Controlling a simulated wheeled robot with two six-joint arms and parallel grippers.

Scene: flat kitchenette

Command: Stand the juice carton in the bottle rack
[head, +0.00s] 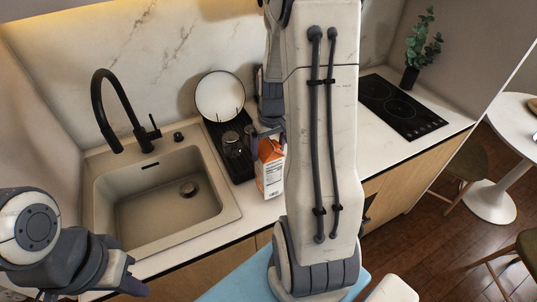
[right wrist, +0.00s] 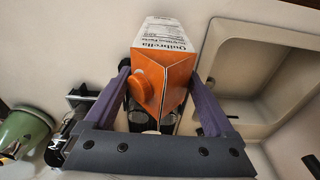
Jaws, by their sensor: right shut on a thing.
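The juice carton (head: 270,172), white with an orange top, is upright by the right side of the sink in the head view. In the right wrist view the carton (right wrist: 168,70) is between the two purple fingers, orange cap towards the camera. My right gripper (right wrist: 165,95) is shut on it near its top. In the head view my right arm hides most of that gripper. Whether the carton touches the counter is unclear. My left gripper (head: 128,283) is at the lower left, away from the carton; its finger gap is unclear. I cannot clearly identify a bottle rack.
A black drying tray (head: 243,173) with a white plate (head: 219,95) and clear glasses (head: 232,144) is left of the carton. The sink (head: 160,195) and black tap (head: 108,105) are further left. The black hob (head: 400,105) is at right. A green cup (right wrist: 22,130) shows in the wrist view.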

